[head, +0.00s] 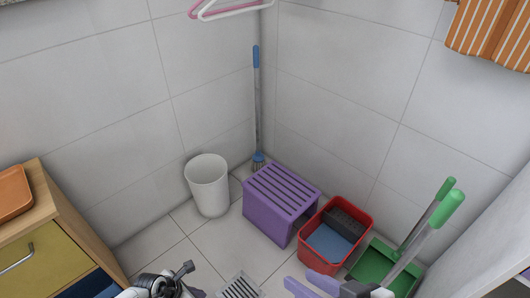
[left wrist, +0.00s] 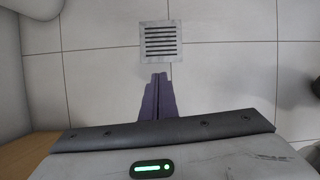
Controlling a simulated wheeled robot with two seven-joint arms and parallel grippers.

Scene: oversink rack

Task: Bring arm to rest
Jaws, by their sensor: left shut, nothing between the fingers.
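My left gripper (head: 198,293) is at the bottom edge of the head view, left of the floor drain, with its fingers mostly cut off. In the left wrist view its purple fingers (left wrist: 158,96) lie together, shut and empty, pointing toward the drain. My right gripper (head: 299,280) is at the bottom of the head view, right of the drain. Its two purple fingers stand apart, with nothing seen between them.
The floor drain (head: 240,288) lies in the tiles; the left wrist view also shows it (left wrist: 161,42). A purple stool (head: 282,195), white bin (head: 208,184), red bucket (head: 318,262) and green dustpan (head: 372,264) stand ahead. A wooden cabinet (head: 62,222) is at left.

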